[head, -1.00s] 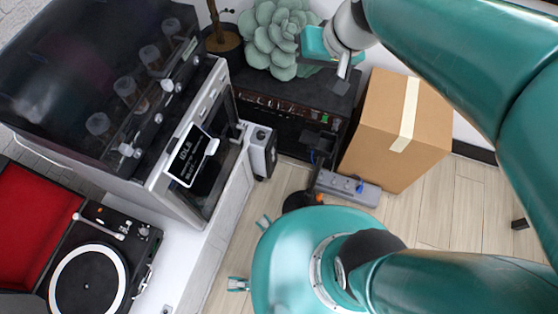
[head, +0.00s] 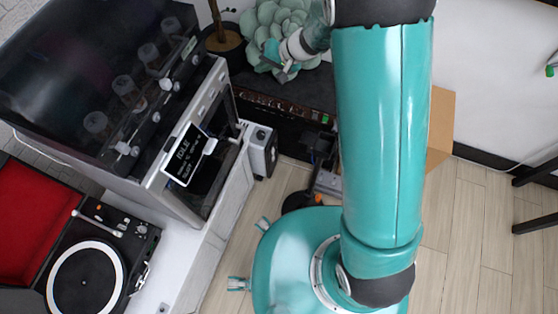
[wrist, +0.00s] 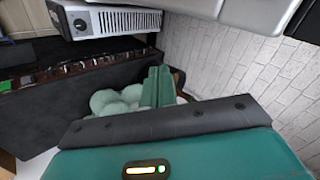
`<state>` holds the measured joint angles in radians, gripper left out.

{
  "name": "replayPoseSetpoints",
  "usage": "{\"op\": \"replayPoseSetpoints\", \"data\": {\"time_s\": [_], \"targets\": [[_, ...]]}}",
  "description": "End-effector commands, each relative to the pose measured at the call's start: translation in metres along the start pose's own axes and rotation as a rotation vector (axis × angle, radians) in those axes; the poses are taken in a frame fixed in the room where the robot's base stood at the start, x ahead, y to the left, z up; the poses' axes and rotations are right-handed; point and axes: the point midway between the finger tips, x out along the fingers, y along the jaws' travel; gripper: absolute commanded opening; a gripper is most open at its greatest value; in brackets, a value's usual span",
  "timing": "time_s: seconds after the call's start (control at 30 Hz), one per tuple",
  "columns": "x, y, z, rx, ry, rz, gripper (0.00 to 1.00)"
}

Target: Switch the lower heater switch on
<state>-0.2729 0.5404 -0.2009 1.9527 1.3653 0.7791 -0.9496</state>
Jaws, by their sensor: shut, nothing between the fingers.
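My gripper (head: 284,74) is above and beyond the heater, over the dark amplifier and in front of the succulent. Its teal fingers (wrist: 158,86) are together, empty, and apart from the heater.
The amplifier (head: 288,125) lies beneath my gripper, with the succulent (head: 270,22) behind it. A printer with an IDLE display (head: 188,155) stands left of the heater. A cardboard box (head: 440,125) is partly hidden by my arm.

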Motion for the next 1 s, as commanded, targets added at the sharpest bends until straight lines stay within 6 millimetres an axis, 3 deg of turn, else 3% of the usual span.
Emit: {"op": "replayPoseSetpoints", "data": {"time_s": [0.1,0.53,0.8,1.0], "targets": [[0.039,0.024,-0.003,0.021,0.012,0.004,0.0],[0.161,0.124,0.007,0.057,0.083,0.075,0.0],[0.227,0.202,0.038,0.051,0.121,0.163,0.0],[0.265,0.262,0.07,0.033,0.143,0.238,0.0]]}}
